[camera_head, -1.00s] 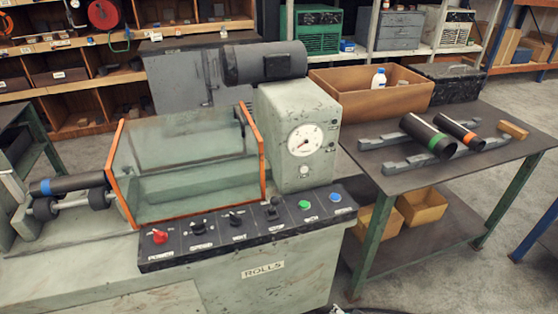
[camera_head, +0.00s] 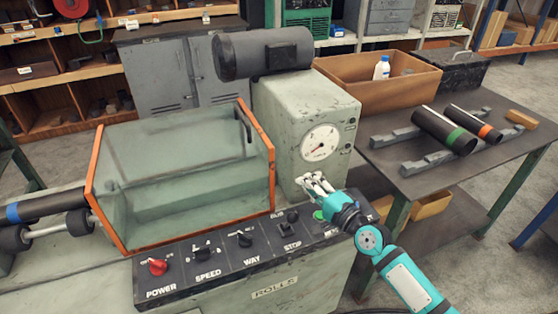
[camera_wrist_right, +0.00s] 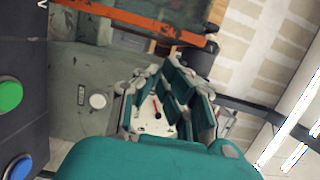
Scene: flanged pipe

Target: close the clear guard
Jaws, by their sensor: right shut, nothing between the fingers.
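The clear guard (camera_head: 185,165) is a see-through greenish cover with orange edges, on the grey-green machine at left of centre in the head view. A dark handle (camera_head: 243,124) shows near its upper right corner. I cannot tell from its outline whether it is fully down. My right gripper (camera_head: 316,184) is shut and empty, in front of the dial housing and above the right end of the control panel, to the right of the guard and apart from it. The right wrist view shows its fingers (camera_wrist_right: 170,103), with an orange guard edge (camera_wrist_right: 140,20) beyond. My left gripper is out of view.
The control panel (camera_head: 222,257) has a red knob, switches and a green button below my right gripper. The dial housing (camera_head: 300,115) and motor (camera_head: 262,53) stand behind. A pipe with a blue band (camera_head: 40,207) lies at left. A side table (camera_head: 405,180) holds pipes.

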